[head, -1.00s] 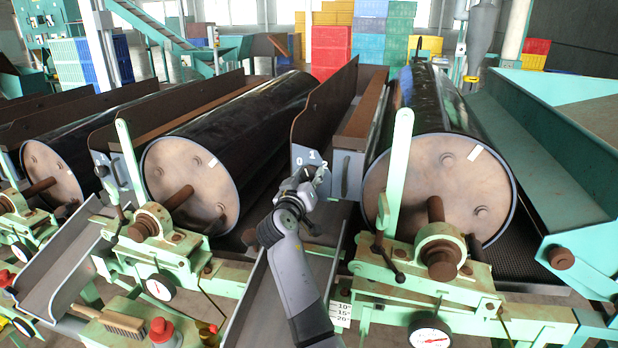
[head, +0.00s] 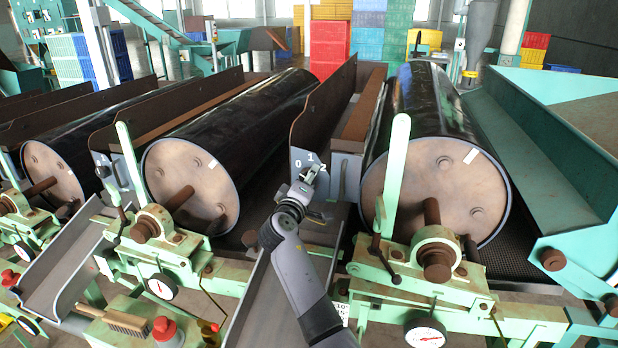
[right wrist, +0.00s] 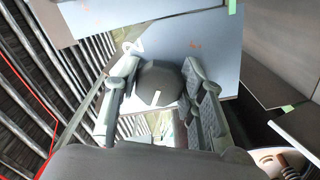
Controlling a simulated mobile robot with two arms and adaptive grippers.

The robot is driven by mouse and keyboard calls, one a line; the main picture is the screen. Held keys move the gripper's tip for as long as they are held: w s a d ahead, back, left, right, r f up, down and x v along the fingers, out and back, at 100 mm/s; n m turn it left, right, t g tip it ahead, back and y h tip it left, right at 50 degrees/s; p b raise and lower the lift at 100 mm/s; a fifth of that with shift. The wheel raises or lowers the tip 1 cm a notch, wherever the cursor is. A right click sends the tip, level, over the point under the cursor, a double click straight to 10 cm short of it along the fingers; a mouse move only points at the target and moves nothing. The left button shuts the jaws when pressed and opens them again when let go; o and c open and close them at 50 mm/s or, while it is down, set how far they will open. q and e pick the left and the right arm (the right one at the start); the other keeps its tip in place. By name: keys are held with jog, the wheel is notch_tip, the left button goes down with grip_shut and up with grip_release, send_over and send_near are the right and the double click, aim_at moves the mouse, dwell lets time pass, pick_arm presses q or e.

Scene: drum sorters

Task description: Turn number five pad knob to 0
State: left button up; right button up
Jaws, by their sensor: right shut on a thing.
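A grey pad with the digits 0, 1 and 2 (head: 298,164) stands between two drums in the head view. My right gripper (head: 310,176) is at this pad and hides most of the knob there. In the right wrist view a dark round knob (right wrist: 160,82) with a pale line mark sits on the grey plate (right wrist: 200,50). My right gripper (right wrist: 163,95) has a finger on each side of the knob and is shut on it. I cannot read a pad number. My left gripper is not in view.
A large black drum (head: 435,185) with a pale end face stands right of the pad, another drum (head: 190,185) to its left. Pale green upright levers (head: 392,170) and frames stand in front. A grey chute (head: 265,300) slopes below my right arm.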

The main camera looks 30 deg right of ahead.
jog(key=shift+r, duration=0.1)
dwell(0.4)
jog(key=o, duration=1.1)
jog(key=shift+o, duration=0.2)
jog(key=v, duration=1.2)
jog(key=shift+w, duration=0.1)
